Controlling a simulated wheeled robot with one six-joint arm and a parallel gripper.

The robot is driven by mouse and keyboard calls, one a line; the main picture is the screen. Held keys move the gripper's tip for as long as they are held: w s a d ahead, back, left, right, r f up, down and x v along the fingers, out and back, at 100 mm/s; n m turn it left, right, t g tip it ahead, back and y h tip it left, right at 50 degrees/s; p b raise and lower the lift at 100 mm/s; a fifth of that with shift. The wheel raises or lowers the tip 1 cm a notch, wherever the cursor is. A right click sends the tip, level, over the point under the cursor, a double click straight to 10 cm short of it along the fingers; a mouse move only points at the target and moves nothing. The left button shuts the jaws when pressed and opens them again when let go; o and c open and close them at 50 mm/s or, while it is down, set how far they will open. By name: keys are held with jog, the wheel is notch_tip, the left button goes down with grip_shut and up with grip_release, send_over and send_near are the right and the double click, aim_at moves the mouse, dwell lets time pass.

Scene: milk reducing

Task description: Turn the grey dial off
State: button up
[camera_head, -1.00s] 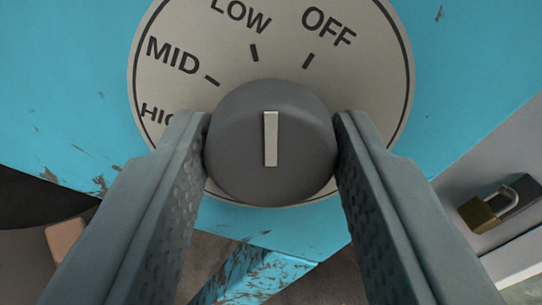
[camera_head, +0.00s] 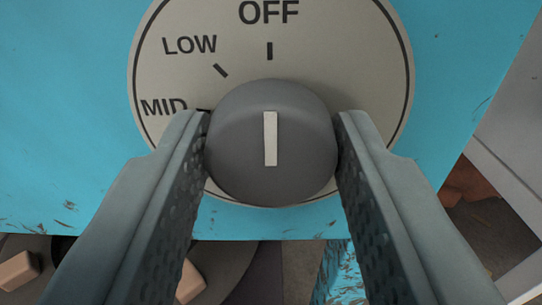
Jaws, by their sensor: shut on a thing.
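The grey dial (camera_head: 236,150) is a round knob with a white pointer stripe, in the middle of the camera view. It sits on a beige round plate (camera_head: 345,70) marked OFF, LOW and MID, on a blue panel. The white pointer (camera_head: 270,138) lines up with the tick under OFF (camera_head: 269,12). My gripper (camera_head: 271,150) is shut on the dial, one finger touching each side. The lower left of the plate is hidden behind the left finger.
The blue panel (camera_head: 60,110) has chipped paint along its lower edge. Below it are a dark round shape at the lower left and small tan blocks (camera_head: 15,270). A grey surface (camera_head: 510,120) stands at the right.

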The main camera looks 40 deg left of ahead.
jog(key=o, duration=1)
jog(key=v, duration=1.7)
jog(key=shift+d, duration=0.2)
jog(key=shift+s, duration=0.15)
